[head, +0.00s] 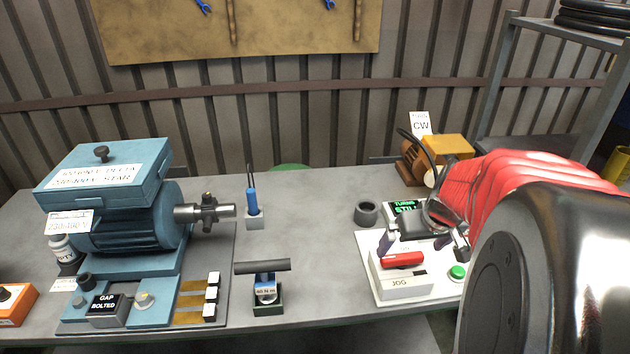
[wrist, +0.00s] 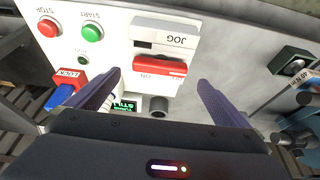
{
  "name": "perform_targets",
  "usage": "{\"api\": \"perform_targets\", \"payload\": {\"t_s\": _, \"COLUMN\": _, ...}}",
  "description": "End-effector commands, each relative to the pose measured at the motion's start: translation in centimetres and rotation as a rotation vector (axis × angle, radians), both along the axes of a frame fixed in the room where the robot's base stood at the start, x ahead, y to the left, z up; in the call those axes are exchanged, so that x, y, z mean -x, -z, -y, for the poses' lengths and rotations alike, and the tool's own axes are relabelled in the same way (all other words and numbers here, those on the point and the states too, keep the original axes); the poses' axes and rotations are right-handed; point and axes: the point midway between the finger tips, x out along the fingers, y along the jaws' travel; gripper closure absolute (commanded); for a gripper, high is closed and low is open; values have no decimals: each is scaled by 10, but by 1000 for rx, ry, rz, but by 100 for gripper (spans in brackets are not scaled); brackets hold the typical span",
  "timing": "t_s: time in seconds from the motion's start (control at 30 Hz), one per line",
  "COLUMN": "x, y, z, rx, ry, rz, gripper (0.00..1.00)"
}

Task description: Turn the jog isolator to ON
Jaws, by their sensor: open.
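The jog isolator is a white box (head: 400,286) marked JOG on a white panel, with a red bar handle (head: 402,259) on top. In the wrist view the box (wrist: 165,30) shows upside down, and its red handle (wrist: 158,68) lies crosswise in the picture beside a partly readable ON mark. My gripper (head: 424,243) is open over the panel, just behind the handle in the head view. In the wrist view my gripper's fingers (wrist: 160,80) stand wide apart, one on each side of the handle, with visible gaps. Contact with the handle does not show.
A green START button (wrist: 93,33), a red STOP button (wrist: 47,27) and a blue lock (wrist: 60,96) are beside the isolator. A grey cup (head: 367,213) and a green display (head: 404,208) stand behind.

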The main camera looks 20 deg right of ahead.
Motion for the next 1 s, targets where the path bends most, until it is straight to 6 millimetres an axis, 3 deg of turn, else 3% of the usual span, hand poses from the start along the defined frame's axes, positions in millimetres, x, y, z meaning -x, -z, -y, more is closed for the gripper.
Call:
{"api": "perform_targets", "payload": {"t_s": 0.43, "x": -20, "y": 50, "z": 5, "rx": -1, "ry": 0, "rz": -1, "gripper": 0}}
{"api": "perform_targets", "payload": {"t_s": 0.87, "x": -23, "y": 57, "z": 6, "rx": 1, "ry": -1, "rz": 1, "gripper": 0}}
{"api": "perform_targets", "payload": {"t_s": 1.0, "x": -23, "y": 56, "z": 6, "rx": 1, "ry": -1, "rz": 1, "gripper": 9}}
